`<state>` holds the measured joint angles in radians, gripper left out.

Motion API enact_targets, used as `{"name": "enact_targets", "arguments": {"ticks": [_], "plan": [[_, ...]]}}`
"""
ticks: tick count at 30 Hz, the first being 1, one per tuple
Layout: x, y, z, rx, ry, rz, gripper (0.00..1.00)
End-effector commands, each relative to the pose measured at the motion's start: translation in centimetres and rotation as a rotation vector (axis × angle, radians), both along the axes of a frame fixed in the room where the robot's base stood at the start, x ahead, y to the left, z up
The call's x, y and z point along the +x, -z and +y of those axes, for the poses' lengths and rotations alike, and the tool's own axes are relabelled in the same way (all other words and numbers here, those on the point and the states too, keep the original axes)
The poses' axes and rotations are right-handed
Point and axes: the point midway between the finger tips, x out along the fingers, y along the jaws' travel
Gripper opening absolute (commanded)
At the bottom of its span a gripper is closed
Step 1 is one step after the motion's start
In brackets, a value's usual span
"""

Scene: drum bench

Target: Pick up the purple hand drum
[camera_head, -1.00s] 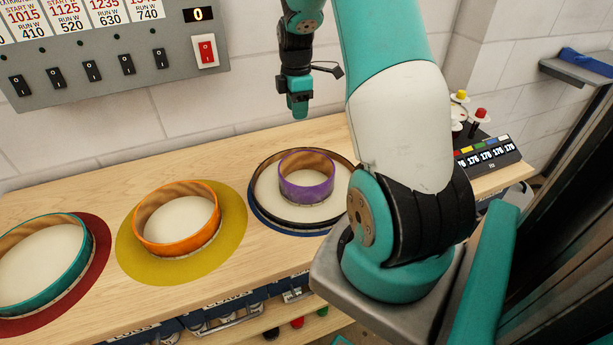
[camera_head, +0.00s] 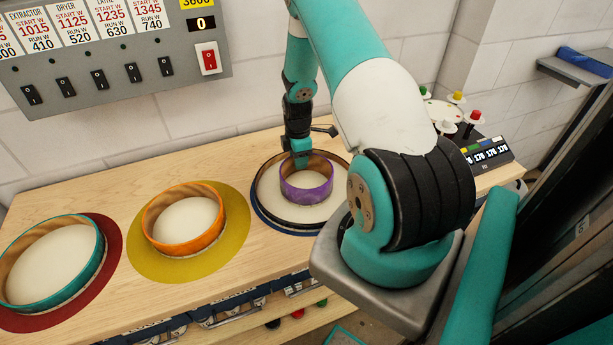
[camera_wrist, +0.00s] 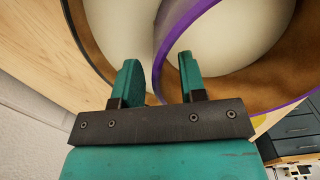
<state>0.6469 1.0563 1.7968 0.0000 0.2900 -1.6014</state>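The purple hand drum (camera_head: 308,193) is a small round frame with a purple outside and a brown inner wall. It stands within a larger black-rimmed drum (camera_head: 262,205) with a pale skin, at the right of the bench. My gripper (camera_head: 301,163) is low at the purple drum's far rim. In the wrist view, the fingers of my gripper (camera_wrist: 159,70) are apart, with the purple drum's rim (camera_wrist: 165,45) passing between them. A gap shows on at least the left side of the rim. The fingertips are partly hidden in the head view.
An orange drum (camera_head: 182,239) stands on a yellow disc (camera_head: 240,220). A teal drum (camera_head: 55,285) stands on a red disc (camera_head: 108,262) at the left. A grey switch panel (camera_head: 110,65) hangs on the wall. Coloured knobs and a display (camera_head: 487,152) sit at right.

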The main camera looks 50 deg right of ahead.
Motion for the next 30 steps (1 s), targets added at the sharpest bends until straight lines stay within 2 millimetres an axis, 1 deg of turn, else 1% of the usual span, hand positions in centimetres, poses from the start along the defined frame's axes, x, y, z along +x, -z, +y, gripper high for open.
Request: {"name": "enact_targets", "arguments": {"ticks": [4,11,12,14,15,16,17,26,30], "plan": [[0.0,1.3,0.0,0.000,0.000,0.000,0.38],[0.0,1.5,0.0,-0.001,0.000,-0.002,0.38],[0.0,1.5,0.0,-0.001,0.000,-0.002,0.34],[0.0,1.5,0.0,-0.001,0.000,-0.002,0.20],[0.0,1.5,0.0,-0.001,0.000,-0.002,0.11],[0.0,1.5,0.0,-0.001,0.000,-0.002,0.04],[0.0,1.5,0.0,-0.001,0.000,-0.002,0.00],[0.0,1.4,0.0,-0.001,0.000,-0.002,0.00],[0.1,1.1,-0.1,-0.001,0.000,-0.002,0.00]]}}
